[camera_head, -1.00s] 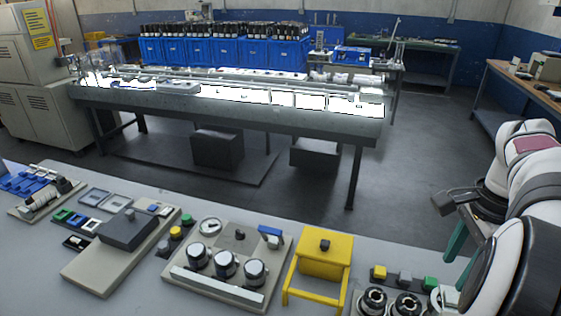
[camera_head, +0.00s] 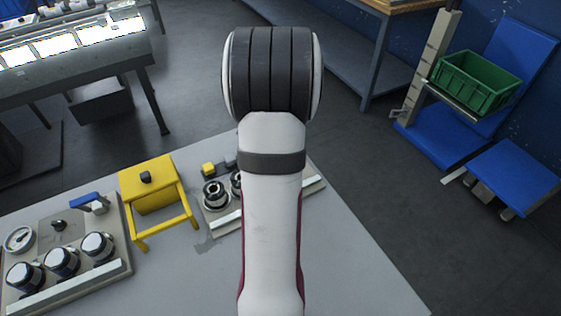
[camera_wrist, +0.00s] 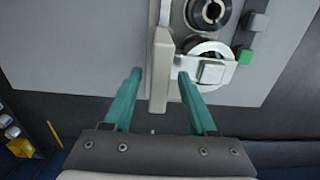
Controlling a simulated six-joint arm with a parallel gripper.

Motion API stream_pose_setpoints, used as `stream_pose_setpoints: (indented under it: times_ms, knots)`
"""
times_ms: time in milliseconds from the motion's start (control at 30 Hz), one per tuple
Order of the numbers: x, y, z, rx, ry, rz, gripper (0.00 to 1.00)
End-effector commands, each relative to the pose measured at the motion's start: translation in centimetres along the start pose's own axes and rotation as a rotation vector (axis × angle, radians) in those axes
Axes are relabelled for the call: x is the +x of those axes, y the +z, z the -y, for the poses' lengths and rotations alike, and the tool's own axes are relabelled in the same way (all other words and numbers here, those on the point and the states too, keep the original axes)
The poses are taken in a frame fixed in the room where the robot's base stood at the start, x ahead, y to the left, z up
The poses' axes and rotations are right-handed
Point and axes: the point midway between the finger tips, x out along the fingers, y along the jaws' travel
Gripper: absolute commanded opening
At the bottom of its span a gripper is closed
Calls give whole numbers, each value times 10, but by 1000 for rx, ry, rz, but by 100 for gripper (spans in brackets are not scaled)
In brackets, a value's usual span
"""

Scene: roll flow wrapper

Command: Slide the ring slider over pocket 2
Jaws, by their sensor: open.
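My gripper (camera_wrist: 159,76) shows in the wrist view with its two teal fingers apart and nothing clearly held. A pale upright bar (camera_wrist: 158,85) of the pocket unit lies in line with the gap between the fingers; I cannot tell whether they touch it. Beside the bar, a dark round pocket (camera_wrist: 211,12) sits at the top. Below it, a light ring-like part with a square block (camera_wrist: 212,71), perhaps the ring slider, lies close to the right fingertip. In the head view the pocket unit (camera_head: 229,222) is partly hidden by my arm, and my gripper is hidden.
A green block (camera_wrist: 243,55) stands right of the pockets. In the head view, a yellow frame (camera_head: 158,190) and a panel with several round knobs (camera_head: 45,235) stand left of the unit. Grey tabletop (camera_head: 350,260) is clear to the right. A green crate (camera_head: 478,80) stands beyond.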

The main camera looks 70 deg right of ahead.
Motion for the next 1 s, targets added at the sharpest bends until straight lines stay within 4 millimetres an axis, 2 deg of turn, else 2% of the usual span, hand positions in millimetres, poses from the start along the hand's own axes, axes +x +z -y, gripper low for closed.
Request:
stream_pose_setpoints:
  times_ms: [100, 333, 367, 667, 1000]
  knots:
    - [7, 0, 0, 0, 1, 1, 57]
    - [8, 0, 0, 0, 0, 1, 57]
    - [8, 0, 0, 0, 0, 1, 54]
    - [8, 0, 0, 0, 0, 1, 0]
    - [8, 0, 0, 0, 0, 1, 0]
